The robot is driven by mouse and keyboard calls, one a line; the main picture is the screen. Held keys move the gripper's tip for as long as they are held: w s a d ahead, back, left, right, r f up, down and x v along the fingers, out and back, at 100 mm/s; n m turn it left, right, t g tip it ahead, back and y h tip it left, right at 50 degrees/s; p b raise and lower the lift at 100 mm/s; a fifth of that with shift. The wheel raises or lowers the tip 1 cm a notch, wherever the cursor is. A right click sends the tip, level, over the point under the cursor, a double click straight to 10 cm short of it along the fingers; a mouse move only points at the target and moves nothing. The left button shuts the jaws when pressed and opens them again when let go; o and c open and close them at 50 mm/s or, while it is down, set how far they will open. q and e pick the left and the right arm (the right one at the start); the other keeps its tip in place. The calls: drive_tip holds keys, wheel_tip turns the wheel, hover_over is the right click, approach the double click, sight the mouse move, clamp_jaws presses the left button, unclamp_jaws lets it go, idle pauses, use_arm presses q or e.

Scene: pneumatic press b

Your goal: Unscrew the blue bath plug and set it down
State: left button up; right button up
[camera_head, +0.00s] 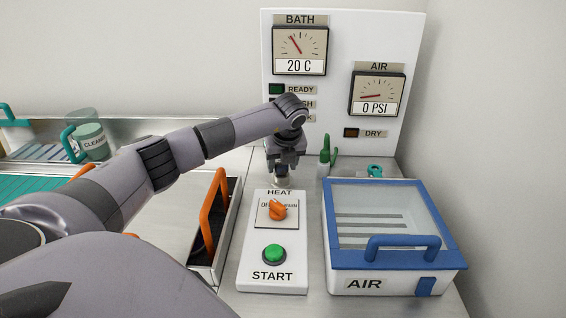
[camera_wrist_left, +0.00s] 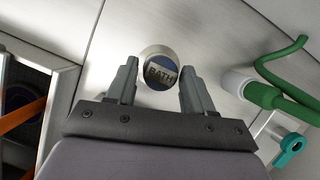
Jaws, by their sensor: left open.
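The blue bath plug (camera_wrist_left: 161,63) shows in the left wrist view as a round blue disc with a grey bar lettered BATH, seated inside a silver ring in the metal worktop. My left gripper (camera_wrist_left: 158,82) is open, with one finger on each side of the plug in that view; I cannot tell how far above it the fingertips are. In the head view my left gripper (camera_head: 283,163) points down behind the HEAT and START panel, and the plug is mostly hidden beneath it. My right gripper is not in view.
The control panel (camera_head: 272,284) with an orange knob and green button stands in front of the gripper. A blue-lidded AIR box (camera_head: 398,284) is at right. A green hose nozzle (camera_head: 326,157) and teal valve handle (camera_head: 375,171) are close by. An orange-handled basket (camera_head: 216,215) is left.

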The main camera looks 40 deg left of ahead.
use_arm(q)
drive_tip(key=m+t, duration=0.1)
drive_tip(key=m, duration=0.2)
drive_tip(key=m+h, duration=0.1)
drive_tip(key=m, duration=0.2)
drive_tip(key=shift+s+a+t+h, duration=0.1)
drive_tip(key=shift+a+t+h, duration=0.05)
drive_tip(key=shift+t+h, duration=0.2)
drive_tip(key=c, duration=0.6)
drive_tip(key=n+y, duration=0.1)
drive_tip(key=n, duration=0.2)
drive_tip(key=n+g+y, duration=0.1)
drive_tip(key=n, duration=0.2)
drive_tip(key=shift+w+d+g, duration=0.2)
drive_tip(key=shift+g, duration=0.05)
drive_tip(key=n+g, duration=0.1)
drive_tip(key=n, duration=0.2)
drive_tip(key=n+g, duration=0.1)
drive_tip(key=n, duration=0.1)
drive_tip(key=shift+w+n+y, duration=0.1)
drive_tip(key=shift+n+y, duration=0.25)
drive_tip(key=shift+n, duration=0.05)
drive_tip(key=o, duration=0.6)
